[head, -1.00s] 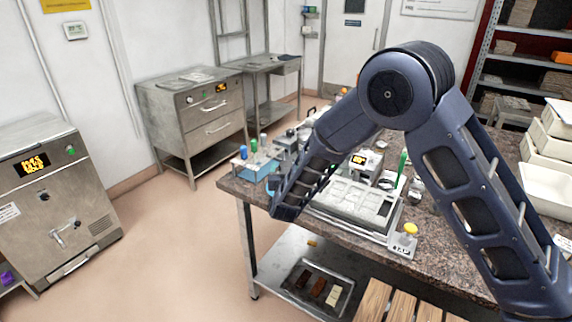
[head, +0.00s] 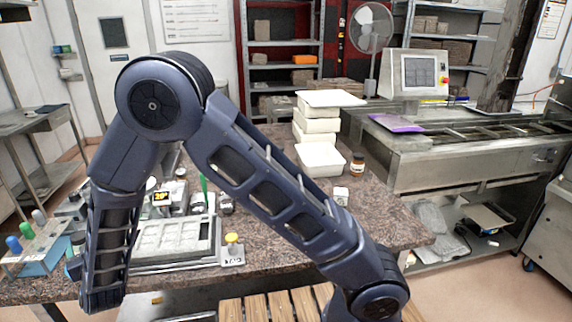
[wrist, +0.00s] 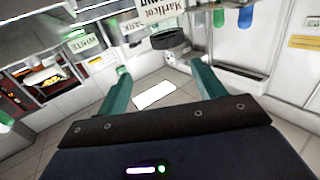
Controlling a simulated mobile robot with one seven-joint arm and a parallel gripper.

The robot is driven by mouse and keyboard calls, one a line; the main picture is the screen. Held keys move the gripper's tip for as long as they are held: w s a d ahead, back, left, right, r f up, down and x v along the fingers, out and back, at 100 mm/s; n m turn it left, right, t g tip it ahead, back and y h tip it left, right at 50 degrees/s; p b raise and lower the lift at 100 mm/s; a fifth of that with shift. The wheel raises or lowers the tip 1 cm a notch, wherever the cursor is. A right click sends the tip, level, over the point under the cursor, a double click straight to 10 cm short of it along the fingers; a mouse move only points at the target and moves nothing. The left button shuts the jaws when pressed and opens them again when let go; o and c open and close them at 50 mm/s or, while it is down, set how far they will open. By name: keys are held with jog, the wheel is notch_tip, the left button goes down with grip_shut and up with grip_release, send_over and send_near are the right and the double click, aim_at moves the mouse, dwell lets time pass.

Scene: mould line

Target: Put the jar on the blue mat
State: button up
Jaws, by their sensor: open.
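A small brown jar (head: 357,164) with a pale label stands on the granite worktop (head: 385,222) in the head view, just right of the white tubs.
A stack of white tubs (head: 318,152) stands beside the jar. A grey mould tray (head: 175,240), a blue rack (head: 35,262) with coloured-capped bottles and a small yellow-topped block (head: 232,250) are on the left. The worktop right of my arm is largely clear.

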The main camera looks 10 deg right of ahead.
jog(key=w+d+r+m+g+h, duration=0.1)
jog(key=w+d+r, duration=0.5)
jog(key=w+d, duration=0.15)
jog(key=w+d+r+g, duration=0.2)
jog(key=w+d+r, duration=0.4)
jog(key=w, duration=0.2)
jog(key=w+d+r+m+g+h, duration=0.15)
jog(key=d+r, duration=0.25)
jog(key=d, duration=0.6)
jog(key=w+d+r+n+g, duration=0.1)
jog(key=w+d+r, duration=0.25)
jog(key=d, duration=0.65)
jog(key=s+d+r+m+g+h, duration=0.1)
jog(key=s+d, duration=0.3)
jog(key=d, duration=0.7)
jog(key=s+d+r+m+g+h, duration=0.1)
jog(key=s+d+r+h, duration=0.15)
jog(key=d, duration=0.75)
jog(key=s+d+f+m+g+h, duration=0.2)
jog(key=s+d+g+h, duration=0.1)
jog(key=s+d, duration=1.3)
jog(key=shift+s+d+f+m, duration=0.15)
jog(key=shift+s+f+m, duration=0.15)
jog(key=shift+s, duration=0.2)
